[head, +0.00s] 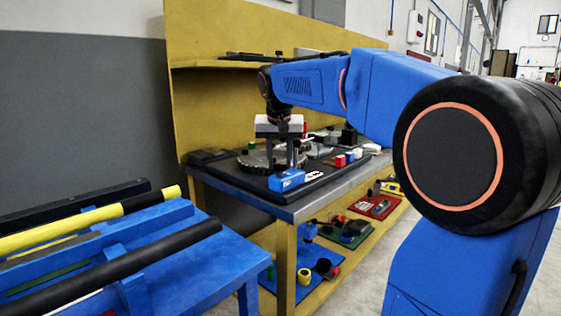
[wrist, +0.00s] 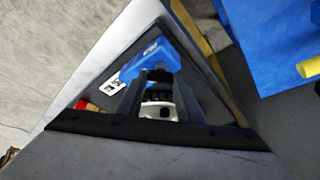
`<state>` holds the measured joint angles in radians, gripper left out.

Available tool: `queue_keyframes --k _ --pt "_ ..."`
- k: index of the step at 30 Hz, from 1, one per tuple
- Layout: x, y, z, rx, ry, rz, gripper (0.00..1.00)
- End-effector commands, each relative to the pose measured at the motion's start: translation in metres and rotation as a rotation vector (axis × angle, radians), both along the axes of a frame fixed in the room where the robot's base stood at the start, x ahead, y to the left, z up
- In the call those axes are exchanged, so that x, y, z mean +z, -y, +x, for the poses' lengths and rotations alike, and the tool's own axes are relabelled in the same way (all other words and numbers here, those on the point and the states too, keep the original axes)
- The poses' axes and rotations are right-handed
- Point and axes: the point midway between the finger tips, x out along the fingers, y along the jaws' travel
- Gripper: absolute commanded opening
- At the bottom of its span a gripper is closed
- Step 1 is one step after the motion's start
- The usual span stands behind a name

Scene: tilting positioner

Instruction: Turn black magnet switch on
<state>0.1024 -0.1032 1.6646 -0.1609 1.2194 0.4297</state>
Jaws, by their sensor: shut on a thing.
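My gripper (head: 284,158) points down over the workbench, close behind a blue block with a white label (head: 287,180). In the wrist view the two dark fingers (wrist: 157,78) close around a small dark part, which appears to be the black magnet switch (wrist: 157,92). The fingers hide most of it, so I cannot tell its turned position. A pale ring (wrist: 157,111) shows between the fingers. The blue block (wrist: 150,58) lies just beyond the fingertips. A white plate with cutouts (head: 313,176) lies beside the block.
The workbench (head: 325,192) carries a round grey toothed plate (head: 258,158) and small red and white pieces. A yellow back panel with a shelf (head: 215,62) stands behind. A lower shelf holds coloured mats with parts. A blue table (head: 190,262) with long bars stands at front left.

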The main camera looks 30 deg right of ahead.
Motion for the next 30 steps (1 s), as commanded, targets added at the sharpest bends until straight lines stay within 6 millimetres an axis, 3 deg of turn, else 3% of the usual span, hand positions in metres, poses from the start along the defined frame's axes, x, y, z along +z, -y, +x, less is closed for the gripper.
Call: queue_keyframes --k 18,30 --pt "0.0002 -0.0035 0.0037 -0.539 0.001 0.000 0.10" --pt "0.0003 -0.0034 0.0041 -0.710 0.001 0.001 0.10"
